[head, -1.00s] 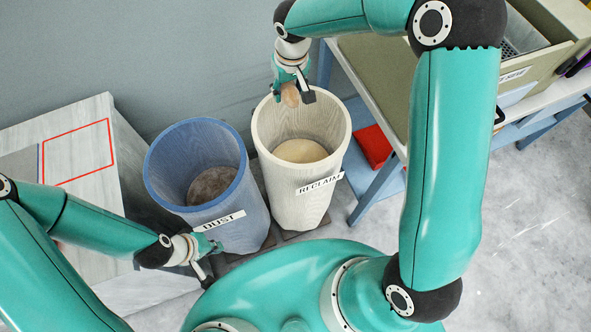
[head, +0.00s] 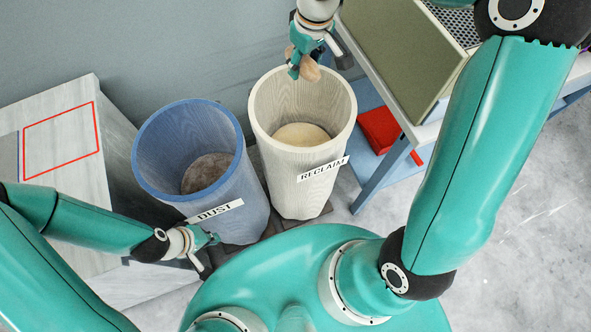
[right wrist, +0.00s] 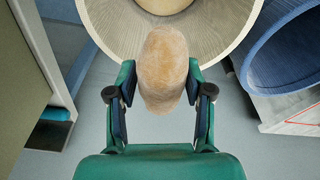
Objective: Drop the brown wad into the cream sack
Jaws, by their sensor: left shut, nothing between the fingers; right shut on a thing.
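The cream sack (head: 262,108), labelled RECLAIM, stands open and upright in the middle of the head view, with pale material (head: 302,134) at its bottom. My right gripper (head: 306,66) is shut on the brown wad (head: 309,71), above the sack's far rim. In the right wrist view the wad (right wrist: 162,68) sits between the two fingers (right wrist: 160,92), with the sack's rim (right wrist: 235,28) beyond it. My left gripper (head: 207,257) is shut and empty, low in front of the blue sack.
The blue sack (head: 157,150), labelled DUST, stands to the left of the cream sack with darker material inside. A pale block (head: 60,88) with a red outline stands at far left. A table (head: 400,60) with a red thing (head: 380,130) below is at right.

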